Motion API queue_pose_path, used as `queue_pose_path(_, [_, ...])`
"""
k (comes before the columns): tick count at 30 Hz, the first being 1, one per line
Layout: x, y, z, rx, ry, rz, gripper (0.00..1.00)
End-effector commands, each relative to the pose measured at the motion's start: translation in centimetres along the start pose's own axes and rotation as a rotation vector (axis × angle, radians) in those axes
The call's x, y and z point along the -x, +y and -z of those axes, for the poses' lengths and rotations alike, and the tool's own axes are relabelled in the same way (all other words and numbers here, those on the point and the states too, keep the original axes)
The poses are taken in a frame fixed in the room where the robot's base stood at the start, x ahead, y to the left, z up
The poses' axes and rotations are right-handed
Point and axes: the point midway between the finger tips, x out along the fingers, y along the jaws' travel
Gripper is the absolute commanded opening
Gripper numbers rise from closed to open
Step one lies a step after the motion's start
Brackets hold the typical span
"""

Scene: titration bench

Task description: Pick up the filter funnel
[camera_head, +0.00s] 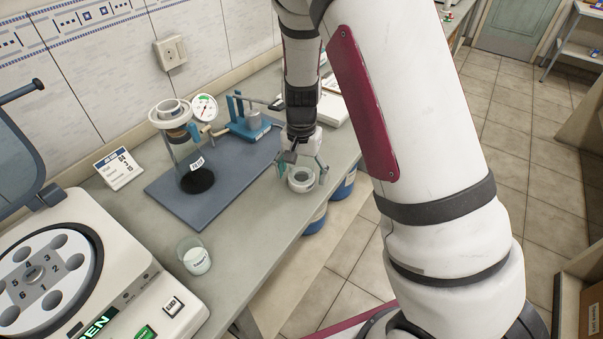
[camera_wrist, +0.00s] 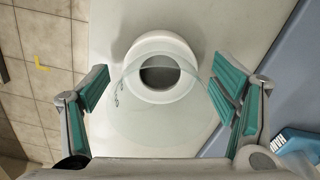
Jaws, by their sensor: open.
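What looks like the filter funnel (camera_wrist: 152,120) is a clear, wide-mouthed piece over a white ring with a dark centre (camera_wrist: 160,41). In the head view, this round white-and-grey piece (camera_head: 302,186) stands near the bench's front edge. My gripper (camera_head: 302,167) is above it and points down. In the wrist view, the green-padded fingers of my gripper (camera_wrist: 165,90) are spread on both sides of the clear piece, with visible gaps. Nothing is held. How the clear piece rests on the ring is hard to tell.
A flask with a white top (camera_head: 170,111) and a gauge (camera_head: 204,107) stand on a blue-grey mat (camera_head: 222,198) to the left. A small beaker (camera_head: 196,261), a sign (camera_head: 119,168) and a centrifuge (camera_head: 120,275) are nearer. Blue containers (camera_head: 344,188) stand below the bench's front edge.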

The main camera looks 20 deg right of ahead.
Motion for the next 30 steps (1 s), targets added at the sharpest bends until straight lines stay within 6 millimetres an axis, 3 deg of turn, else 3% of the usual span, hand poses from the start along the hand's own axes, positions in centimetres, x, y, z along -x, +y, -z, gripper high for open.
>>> queue_pose_path(10, [-0.81, -0.01, 0.0, 0.001, 0.0, 0.0, 0.77])
queue_pose_path(17, [-0.8, -0.01, -0.01, 0.001, 0.0, 0.0, 0.27])
queue_pose_path(30, [-0.2, -0.05, 0.02, 0.001, 0.001, 0.001, 0.27])
